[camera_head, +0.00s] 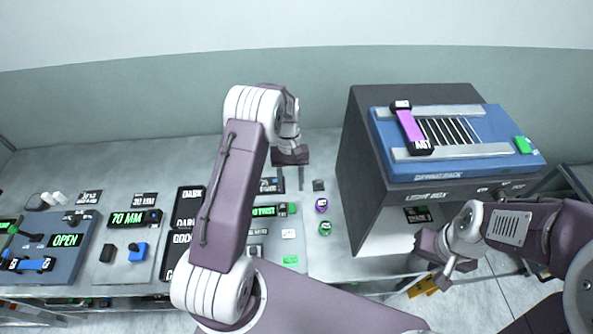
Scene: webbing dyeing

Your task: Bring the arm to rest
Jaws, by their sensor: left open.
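My left arm rises through the middle of the view and bends over the bench. Its left gripper (290,180) points down above the bench, left of the grey light box, with its two fingers apart and nothing visible between them. My right arm comes in from the right edge. Its right gripper (443,278) is in front of the light box, low and near the bench's front edge; its finger gap is not clear. No object shows in it.
A dark grey light box (365,150) carries a blue panel (385,130) with a purple strip (410,125). Purple (321,205) and green (325,228) round items lie on the bench (335,150). A control panel (75,265) and signs fill the left. The back of the bench is clear.

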